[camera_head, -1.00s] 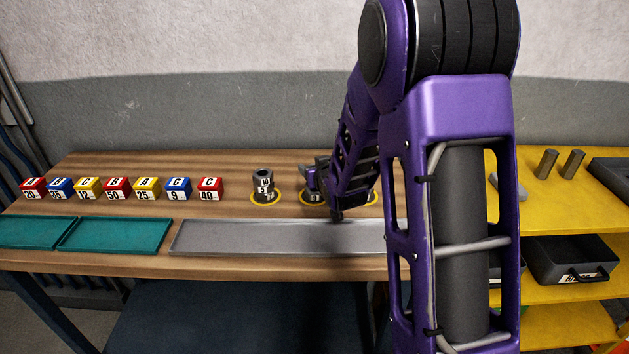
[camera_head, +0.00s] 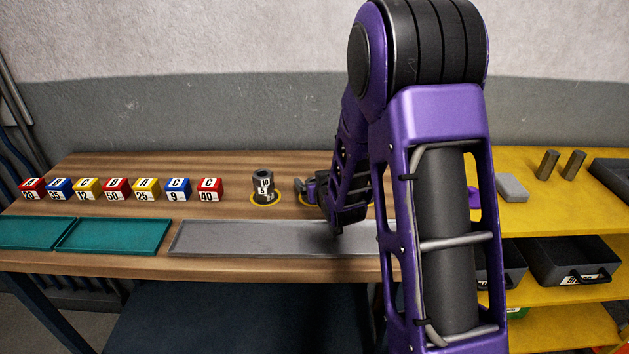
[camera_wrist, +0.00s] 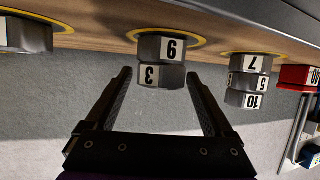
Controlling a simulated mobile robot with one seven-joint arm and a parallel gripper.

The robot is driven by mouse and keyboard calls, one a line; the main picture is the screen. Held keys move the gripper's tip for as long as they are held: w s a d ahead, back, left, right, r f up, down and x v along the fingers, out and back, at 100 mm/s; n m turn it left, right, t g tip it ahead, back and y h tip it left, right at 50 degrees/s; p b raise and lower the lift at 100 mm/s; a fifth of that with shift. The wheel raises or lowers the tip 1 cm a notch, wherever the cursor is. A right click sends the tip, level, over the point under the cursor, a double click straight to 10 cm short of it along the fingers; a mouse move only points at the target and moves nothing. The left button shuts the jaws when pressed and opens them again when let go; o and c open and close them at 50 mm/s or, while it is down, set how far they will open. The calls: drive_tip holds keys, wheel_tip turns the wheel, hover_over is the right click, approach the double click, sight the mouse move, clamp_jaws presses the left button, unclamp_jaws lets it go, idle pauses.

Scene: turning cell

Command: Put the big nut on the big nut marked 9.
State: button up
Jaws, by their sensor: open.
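In the wrist view, which is upside down, the big nut marked 9 (camera_wrist: 160,48) sits on a yellow ring on the bench. A big nut marked 3 (camera_wrist: 160,76) rests on top of it, looking aligned with it. My gripper (camera_wrist: 159,76) is open, with one finger on each side of the nut marked 3 and visible gaps between. In the head view my gripper (camera_head: 312,190) is beside this stack, and my arm hides most of it.
A stack of nuts marked 7, 5 and 10 (camera_head: 263,187) stands close to the left. Another dark nut (camera_wrist: 25,36) is cut off in the wrist view. A grey tray (camera_head: 250,250) lies in front; coloured blocks (camera_head: 117,189) line the bench's left. Yellow shelving (camera_head: 560,215) is right.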

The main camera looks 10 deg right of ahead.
drive_tip(key=shift+r, duration=0.2)
drive_tip(key=v, duration=1.2)
drive_tip(key=shift+f+p, duration=0.15)
drive_tip(key=shift+p, duration=0.15)
